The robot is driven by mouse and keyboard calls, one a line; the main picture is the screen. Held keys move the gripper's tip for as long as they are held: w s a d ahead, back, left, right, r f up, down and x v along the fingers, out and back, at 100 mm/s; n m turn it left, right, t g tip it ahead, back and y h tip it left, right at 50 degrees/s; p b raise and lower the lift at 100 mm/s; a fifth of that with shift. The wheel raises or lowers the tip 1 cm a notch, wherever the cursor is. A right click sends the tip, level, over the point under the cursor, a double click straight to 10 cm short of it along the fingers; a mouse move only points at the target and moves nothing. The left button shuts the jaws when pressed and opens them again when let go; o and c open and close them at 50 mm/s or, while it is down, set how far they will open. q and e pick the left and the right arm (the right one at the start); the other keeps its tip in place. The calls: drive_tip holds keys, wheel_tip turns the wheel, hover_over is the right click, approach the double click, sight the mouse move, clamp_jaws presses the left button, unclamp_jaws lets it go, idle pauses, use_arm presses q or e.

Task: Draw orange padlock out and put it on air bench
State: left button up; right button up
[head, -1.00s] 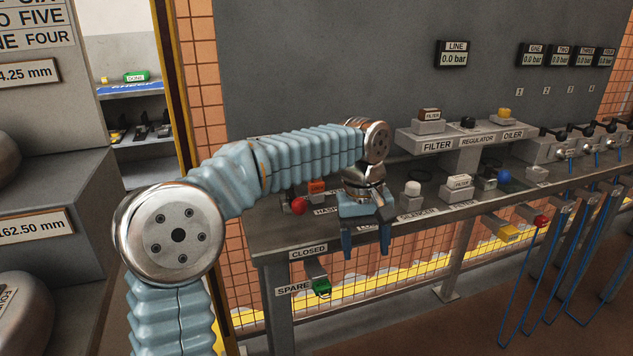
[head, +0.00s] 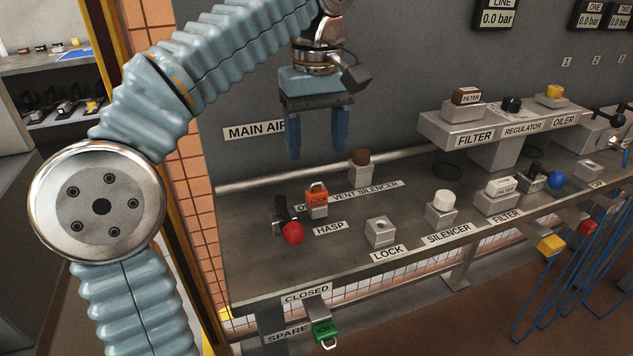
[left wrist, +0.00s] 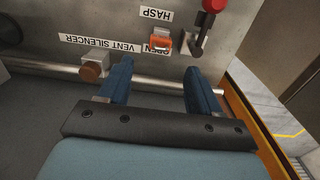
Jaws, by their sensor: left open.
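The orange padlock (head: 317,201) sits at the left end of the grey air bench (head: 262,279), by the HASP label and right of a red-knobbed valve (head: 290,226). It also shows in the left wrist view (left wrist: 161,42), ahead of and between my fingers. My left gripper (head: 318,150) is open and empty, pointing down above the bench behind the padlock, apart from it. In the left wrist view its two blue fingers (left wrist: 157,88) are spread. Whether the padlock hangs through a hasp is not clear. My right gripper is not in view.
A grey LOCK block (head: 381,232) stands right of the padlock. A brown-topped vent silencer (head: 361,166) stands behind it, near a pipe. A green padlock (head: 325,334) hangs at SPARE under the front edge. Bare bench top lies around the HASP label.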

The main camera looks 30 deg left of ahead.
sight(317, 182)
use_arm(q)
drive_tip(key=shift+f, duration=0.45)
wheel_tip(317, 182, down, 8)
drive_tip(key=b, duration=0.4)
drive_tip(key=shift+f, duration=0.1)
drive_tip(key=shift+p, duration=0.4)
idle(1.0)
drive_tip(key=shift+c, duration=0.2)
clamp_jaws()
drive_tip(key=shift+r+p, duration=1.6)
drive_tip(key=shift+r, duration=1.4)
